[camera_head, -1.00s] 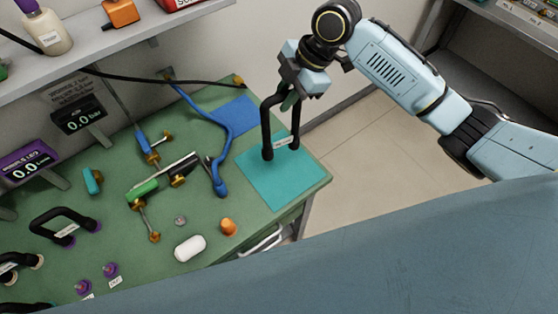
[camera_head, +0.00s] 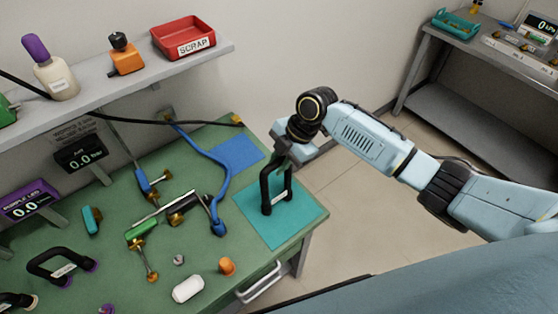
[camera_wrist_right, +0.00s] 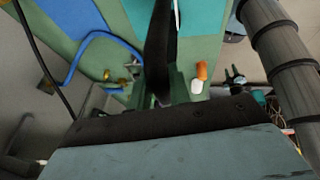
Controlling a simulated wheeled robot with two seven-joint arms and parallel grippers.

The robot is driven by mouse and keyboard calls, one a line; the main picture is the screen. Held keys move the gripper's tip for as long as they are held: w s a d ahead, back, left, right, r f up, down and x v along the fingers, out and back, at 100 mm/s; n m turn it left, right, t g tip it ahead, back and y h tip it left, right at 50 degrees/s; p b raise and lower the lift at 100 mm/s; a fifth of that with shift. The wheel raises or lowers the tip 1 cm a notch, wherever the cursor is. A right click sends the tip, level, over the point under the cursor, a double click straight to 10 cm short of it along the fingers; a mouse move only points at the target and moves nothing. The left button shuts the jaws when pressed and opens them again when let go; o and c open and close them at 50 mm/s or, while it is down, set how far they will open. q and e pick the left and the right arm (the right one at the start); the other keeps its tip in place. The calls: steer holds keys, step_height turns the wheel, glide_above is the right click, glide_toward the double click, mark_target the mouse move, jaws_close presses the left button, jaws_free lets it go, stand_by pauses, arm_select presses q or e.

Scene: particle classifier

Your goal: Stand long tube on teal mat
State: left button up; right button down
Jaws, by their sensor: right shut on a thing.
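The long tube (camera_head: 265,190) is a black, U-shaped tube with a white label, held upright with its bend up and its two ends down. My right gripper (camera_head: 284,160) is shut on its top. The tube is over the middle of the teal mat (camera_head: 297,228); I cannot tell whether its ends touch the mat. In the right wrist view the dark tube (camera_wrist_right: 160,45) runs up from between the green fingers (camera_wrist_right: 165,90), with the teal mat (camera_wrist_right: 193,18) behind it. My left gripper is not in view.
A blue mat (camera_head: 237,152) and a blue hose (camera_head: 222,172) lie left of the teal mat. An orange-brown piece (camera_head: 226,266) and a white capsule (camera_head: 188,289) are near the front edge. A shorter black tube (camera_head: 50,265) stands left. A shelf holds a red scrap tray (camera_head: 184,37).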

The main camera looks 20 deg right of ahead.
steer(key=c, duration=1.3)
jaws_free()
steer(key=v, duration=1.2)
steer(key=shift+b, duration=0.35)
